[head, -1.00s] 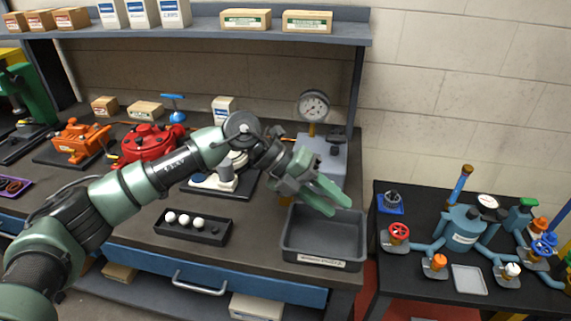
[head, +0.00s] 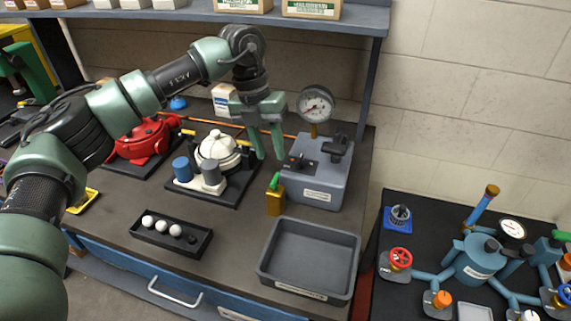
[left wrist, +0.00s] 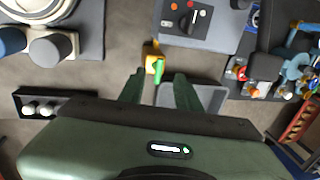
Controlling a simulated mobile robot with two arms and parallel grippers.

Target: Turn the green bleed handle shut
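The green bleed handle (head: 274,181) sits tilted on top of a small brass valve block (head: 275,203), at the front left corner of the grey gauge box (head: 318,183). My left gripper (head: 269,157) points down, just above and behind the handle in the picture. Its two green fingers are apart with nothing held between them. In the left wrist view the green handle (left wrist: 158,70) shows between the two fingertips (left wrist: 159,77), with the brass block (left wrist: 151,56) beside it. I cannot tell the exact height gap. My right gripper is in neither view.
A pressure gauge (head: 316,104) rises from the box, with a black knob (head: 338,145) on top. An empty grey tray (head: 310,255) lies in front. A white pump (head: 217,150) and a black tray of balls (head: 171,236) stand left. A second table with blue piping (head: 474,262) is at right.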

